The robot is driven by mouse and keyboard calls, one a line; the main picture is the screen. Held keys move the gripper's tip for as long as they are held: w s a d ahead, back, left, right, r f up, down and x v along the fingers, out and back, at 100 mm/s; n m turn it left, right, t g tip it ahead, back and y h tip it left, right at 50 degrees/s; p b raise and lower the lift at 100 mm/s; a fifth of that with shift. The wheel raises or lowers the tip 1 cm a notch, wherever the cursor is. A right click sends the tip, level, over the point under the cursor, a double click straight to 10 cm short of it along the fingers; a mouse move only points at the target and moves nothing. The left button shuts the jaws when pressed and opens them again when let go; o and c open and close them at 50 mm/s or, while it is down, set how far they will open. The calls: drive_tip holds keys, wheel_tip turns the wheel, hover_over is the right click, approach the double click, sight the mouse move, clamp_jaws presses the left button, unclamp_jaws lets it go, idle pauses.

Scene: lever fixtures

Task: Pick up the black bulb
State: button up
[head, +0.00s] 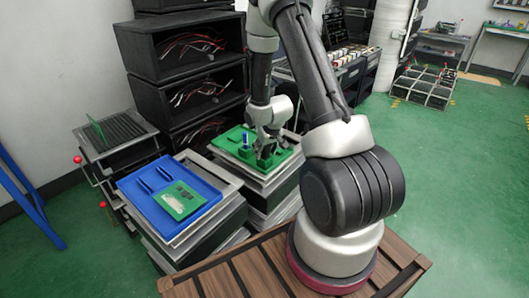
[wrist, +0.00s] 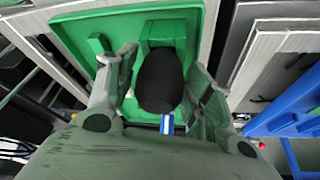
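The black bulb (wrist: 160,82) stands at a green block on the green tray (wrist: 75,35) in the wrist view. My gripper (wrist: 163,65) is open, with one finger on each side of the bulb and narrow gaps showing between. In the head view my gripper (head: 267,143) points down over the right part of the green tray (head: 226,144). The bulb is mostly hidden there by the fingers. Its lower end is hard to make out.
A blue and white piece (head: 245,141) stands on the tray left of my gripper. A blue tray (head: 143,183) with a green board (head: 180,200) lies to the left. Black shelves with wires (head: 190,50) rise close behind. Green floor (head: 440,190) is free at right.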

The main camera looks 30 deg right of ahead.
drive_tip(key=c, duration=0.5)
